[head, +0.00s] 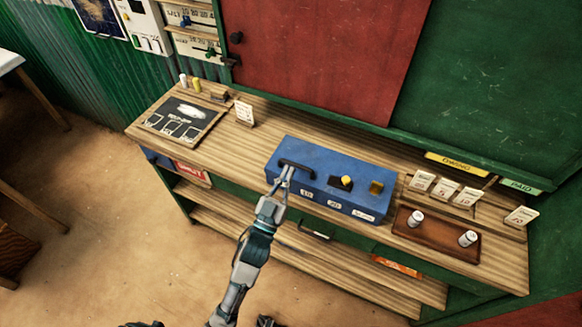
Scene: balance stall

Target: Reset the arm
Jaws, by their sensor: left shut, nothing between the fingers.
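My left arm reaches up from the bottom of the head view. Its left gripper (285,176) is shut and empty, at the front left of a blue box (325,168) on the wooden counter. The fingertips are close to the box's dark handle (297,168); I cannot tell whether they touch it. The box has a yellow knob (347,182) on its top and small white labels on its front. Of my right arm, no gripper can be made out; only small dark parts show at the bottom edge.
A brown tray (436,246) with two whitish cylinders stands on the counter's right, with several small cards behind it. A dark chalkboard panel (178,120) lies at the left end. The counter (235,150) is bare between panel and box. Shelves run below; open floor lies left.

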